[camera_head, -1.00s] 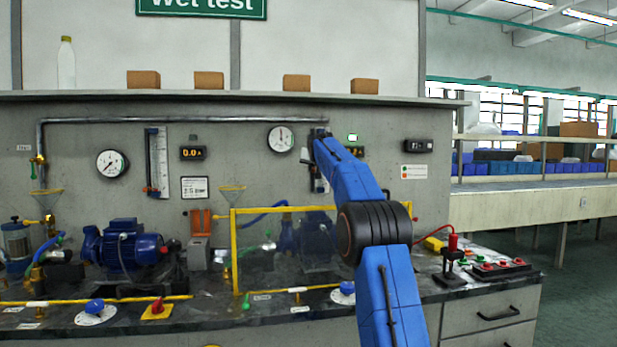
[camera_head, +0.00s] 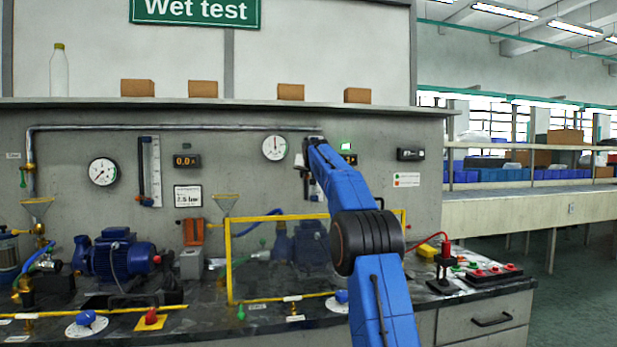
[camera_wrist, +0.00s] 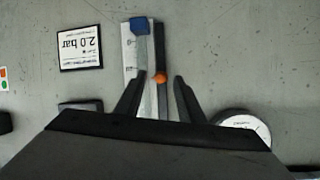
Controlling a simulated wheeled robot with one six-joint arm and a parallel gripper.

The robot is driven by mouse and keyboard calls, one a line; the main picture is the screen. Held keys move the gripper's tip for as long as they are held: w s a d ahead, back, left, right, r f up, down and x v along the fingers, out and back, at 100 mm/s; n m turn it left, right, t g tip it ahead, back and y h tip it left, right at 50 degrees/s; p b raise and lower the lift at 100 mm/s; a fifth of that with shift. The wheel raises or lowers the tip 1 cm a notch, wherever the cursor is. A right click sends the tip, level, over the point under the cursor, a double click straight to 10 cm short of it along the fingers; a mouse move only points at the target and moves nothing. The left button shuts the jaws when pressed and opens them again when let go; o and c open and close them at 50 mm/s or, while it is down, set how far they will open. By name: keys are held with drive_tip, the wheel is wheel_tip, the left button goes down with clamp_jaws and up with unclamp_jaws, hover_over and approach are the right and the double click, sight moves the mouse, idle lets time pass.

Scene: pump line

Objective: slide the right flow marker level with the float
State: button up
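The right flow meter (camera_head: 314,191) is mostly hidden behind my arm in the head view. In the wrist view, which shows the wall upside down, its pale scale strip (camera_wrist: 129,62) and dark tube (camera_wrist: 162,98) run between my fingers. The orange float ball (camera_wrist: 160,77) is on the tube, near the level of my fingertips. The blue marker (camera_wrist: 140,26) is on the strip, farther up the picture, so lower on the wall than the float. My gripper (camera_wrist: 159,82) is open and empty, its fingers either side of the meter; whether they touch it I cannot tell.
A round gauge (camera_wrist: 244,124) is close beside my gripper. A white label (camera_wrist: 80,48) is on the other side. The left flow meter (camera_head: 155,170) hangs farther left. Below, a yellow frame (camera_head: 229,262) stands on the bench with pumps.

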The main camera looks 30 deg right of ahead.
drive_tip(key=v, duration=1.7)
drive_tip(key=s+a+f+n+g+y, duration=0.1)
drive_tip(key=s+a+f, duration=0.5)
drive_tip(key=s, duration=0.3)
drive_tip(key=s+a+f+n+g+y, duration=0.1)
drive_tip(key=s+a+f+n+g, duration=0.1)
drive_tip(key=s+a+f, duration=0.65)
drive_tip(key=s+a+f+n+g+y, duration=0.15)
drive_tip(key=s+a+f, duration=0.25)
drive_tip(key=s, duration=0.7)
drive_tip(key=s+a+f+g, duration=0.1)
drive_tip(key=s+a+f, duration=0.2)
drive_tip(key=s+f, duration=0.6)
drive_tip(key=s+a+f+n+g+y, duration=0.1)
drive_tip(key=s+a+f, duration=0.1)
drive_tip(key=s+f, duration=0.7)
drive_tip(key=s+a+f+n+g+y, duration=0.1)
drive_tip(key=s+a+f, duration=0.2)
drive_tip(key=s+f, duration=0.6)
drive_tip(key=s, duration=0.2)
drive_tip(key=shift+s+a+f, duration=0.3)
drive_tip(key=shift+a+f, duration=0.05)
drive_tip(key=shift+n, duration=0.25)
